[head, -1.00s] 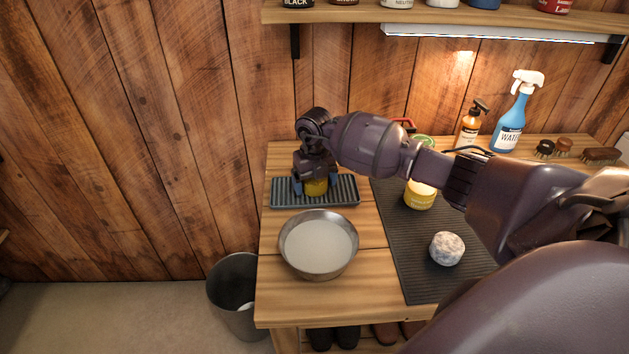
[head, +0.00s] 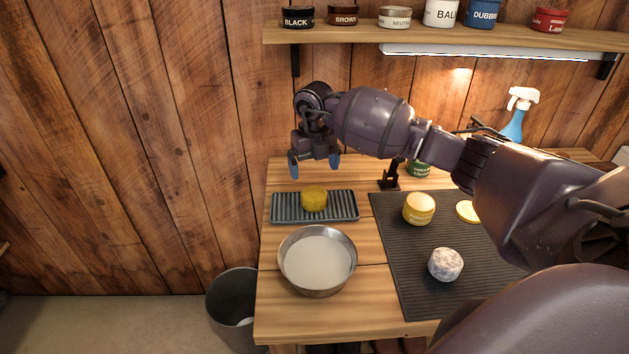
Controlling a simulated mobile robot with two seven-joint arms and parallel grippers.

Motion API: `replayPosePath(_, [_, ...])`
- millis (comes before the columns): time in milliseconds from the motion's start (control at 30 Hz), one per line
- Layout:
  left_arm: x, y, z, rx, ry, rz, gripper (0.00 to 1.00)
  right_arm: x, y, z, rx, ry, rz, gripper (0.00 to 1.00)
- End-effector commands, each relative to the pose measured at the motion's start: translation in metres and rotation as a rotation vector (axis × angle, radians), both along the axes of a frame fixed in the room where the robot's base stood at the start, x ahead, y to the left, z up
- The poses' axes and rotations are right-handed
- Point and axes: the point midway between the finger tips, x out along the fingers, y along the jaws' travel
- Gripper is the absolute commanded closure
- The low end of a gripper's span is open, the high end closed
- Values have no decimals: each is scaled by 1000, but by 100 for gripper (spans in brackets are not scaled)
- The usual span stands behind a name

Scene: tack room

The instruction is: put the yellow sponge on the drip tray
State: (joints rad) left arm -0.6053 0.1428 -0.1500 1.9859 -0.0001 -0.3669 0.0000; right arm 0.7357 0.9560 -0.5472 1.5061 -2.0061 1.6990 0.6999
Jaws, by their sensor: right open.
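The yellow sponge (head: 314,198) rests on the ridged grey drip tray (head: 285,212), near the middle of it. My right gripper (head: 315,168) is open and empty, above and behind the sponge and apart from it. Its blue fingertips are spread to either side. The drip tray lies on the wooden bench at the back left. My left gripper is not in view.
A metal bowl of cloudy liquid (head: 318,262) stands in front of the tray. A bin (head: 231,300) stands left of the bench. A shelf (head: 400,37) holds several tins.

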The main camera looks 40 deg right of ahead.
Motion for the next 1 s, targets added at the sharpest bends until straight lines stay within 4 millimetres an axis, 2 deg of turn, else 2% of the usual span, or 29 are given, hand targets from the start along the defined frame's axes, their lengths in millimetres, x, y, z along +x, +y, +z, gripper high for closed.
replayPosePath(100, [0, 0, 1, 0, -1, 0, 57, 0, 0, 14, -1, 0, 0, 4])
replayPosePath(233, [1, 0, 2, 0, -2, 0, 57, 0, 0, 21, 0, 0, 1, 4])
replayPosePath(1000, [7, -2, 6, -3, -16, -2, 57, 0, 0, 22, 0, 2, 1, 4])
